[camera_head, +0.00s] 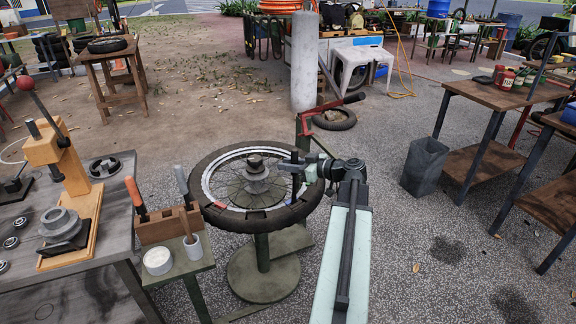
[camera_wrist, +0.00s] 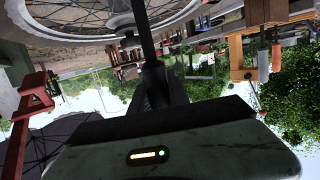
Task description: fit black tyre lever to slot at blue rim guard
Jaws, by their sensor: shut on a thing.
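A spoked wheel with a black tyre (camera_head: 225,216) lies flat on a green stand with a round base (camera_head: 263,272). My gripper (camera_head: 292,164) is over the right side of the wheel, near the tyre's inner edge. In the wrist view it is shut on the black tyre lever (camera_wrist: 145,38), a dark bar running away from the jaws towards the wheel rim (camera_wrist: 75,30). The lever's far tip is out of the wrist view, and I cannot tell whether it touches the rim. I cannot make out the blue rim guard or its slot clearly in either view.
A wooden tool rack (camera_head: 160,230) with several handled tools stands left of the wheel on a small green table (camera_head: 197,265). A workbench (camera_head: 110,225) is further left. A red-handled post (camera_head: 300,135) rises behind the wheel. A grey bin (camera_head: 425,167) stands right on open gravel.

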